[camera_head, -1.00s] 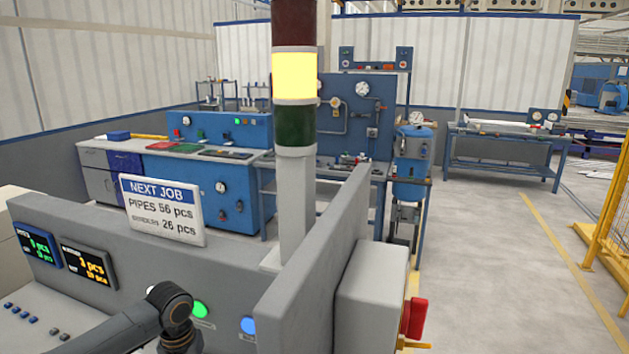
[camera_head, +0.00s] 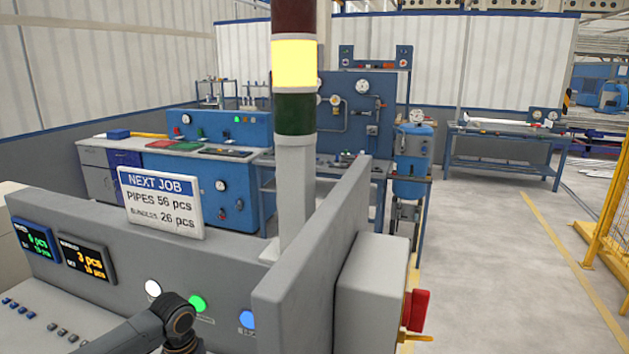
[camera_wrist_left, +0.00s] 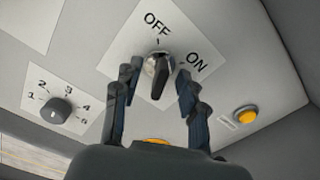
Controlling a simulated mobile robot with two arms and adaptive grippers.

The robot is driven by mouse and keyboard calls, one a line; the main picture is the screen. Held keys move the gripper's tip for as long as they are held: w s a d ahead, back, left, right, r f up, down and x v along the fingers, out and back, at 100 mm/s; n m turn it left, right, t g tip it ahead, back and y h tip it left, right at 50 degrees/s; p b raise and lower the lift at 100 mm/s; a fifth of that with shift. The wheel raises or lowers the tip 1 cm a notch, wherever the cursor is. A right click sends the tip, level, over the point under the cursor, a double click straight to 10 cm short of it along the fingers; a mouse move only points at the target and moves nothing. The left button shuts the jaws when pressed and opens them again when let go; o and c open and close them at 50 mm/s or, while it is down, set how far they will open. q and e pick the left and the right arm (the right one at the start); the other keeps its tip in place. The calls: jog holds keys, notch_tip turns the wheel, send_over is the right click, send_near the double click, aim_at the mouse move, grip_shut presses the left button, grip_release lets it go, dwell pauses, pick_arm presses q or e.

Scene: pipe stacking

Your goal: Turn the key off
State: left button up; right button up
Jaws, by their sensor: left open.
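In the left wrist view a black key switch (camera_wrist_left: 157,80) with a silver collar sits on a white label plate (camera_wrist_left: 125,55) marked OFF and ON. Its handle runs roughly up and down in the picture, with a small tick below OFF just above it. My left gripper (camera_wrist_left: 156,75) is open, with one dark finger on each side of the handle. I cannot tell whether the fingers touch it. In the head view only my left arm's dark joint shows at the bottom; the gripper and the key are hidden. My right gripper is in neither view.
A numbered rotary knob (camera_wrist_left: 55,111) lies left of the key, a yellow button (camera_wrist_left: 245,115) right. Another yellow button (camera_wrist_left: 155,141) is partly hidden behind my gripper. In the head view, white (camera_head: 153,288), green (camera_head: 197,303) and blue (camera_head: 248,319) buttons and a signal tower (camera_head: 295,150), lit yellow, stand nearby.

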pick_arm(q)
jog(key=shift+f, duration=0.4)
jog(key=shift+r+p, duration=0.1)
jog(key=shift+p, duration=0.2)
grip_shut()
dwell(0.4)
